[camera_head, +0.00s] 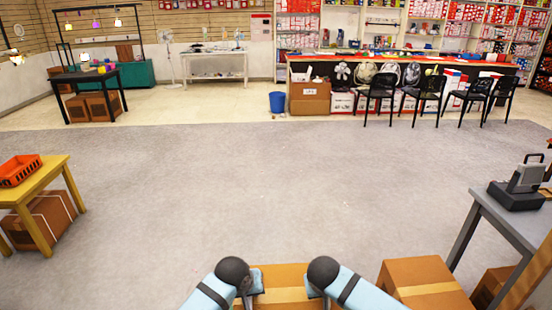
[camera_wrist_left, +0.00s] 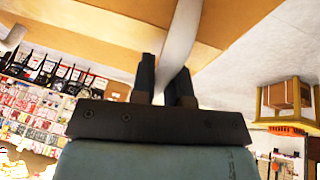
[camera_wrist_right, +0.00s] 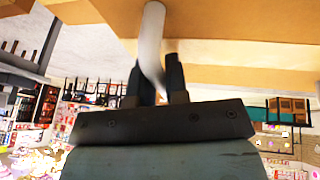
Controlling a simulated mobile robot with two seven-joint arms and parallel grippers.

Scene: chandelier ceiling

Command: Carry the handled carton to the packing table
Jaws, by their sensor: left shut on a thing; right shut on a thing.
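The brown carton (camera_head: 283,274), with a paler tape strip, is at the bottom middle of the head view, its lower part cut off. My left gripper (camera_head: 247,291) and right gripper (camera_head: 310,291) are at its two sides. In the left wrist view, my left gripper (camera_wrist_left: 164,80) is shut on a grey curved handle (camera_wrist_left: 184,35) on the carton (camera_wrist_left: 110,35). In the right wrist view, my right gripper (camera_wrist_right: 156,82) is shut on the other grey handle (camera_wrist_right: 152,32). I cannot tell which table is the packing table.
A yellow table (camera_head: 52,174) with an orange crate (camera_head: 19,171) stands left. A grey table (camera_head: 513,222) stands right, another carton (camera_head: 424,283) near it. A black table (camera_head: 85,76) is far left; a long counter (camera_head: 420,62) with chairs is at the back. The grey floor ahead is clear.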

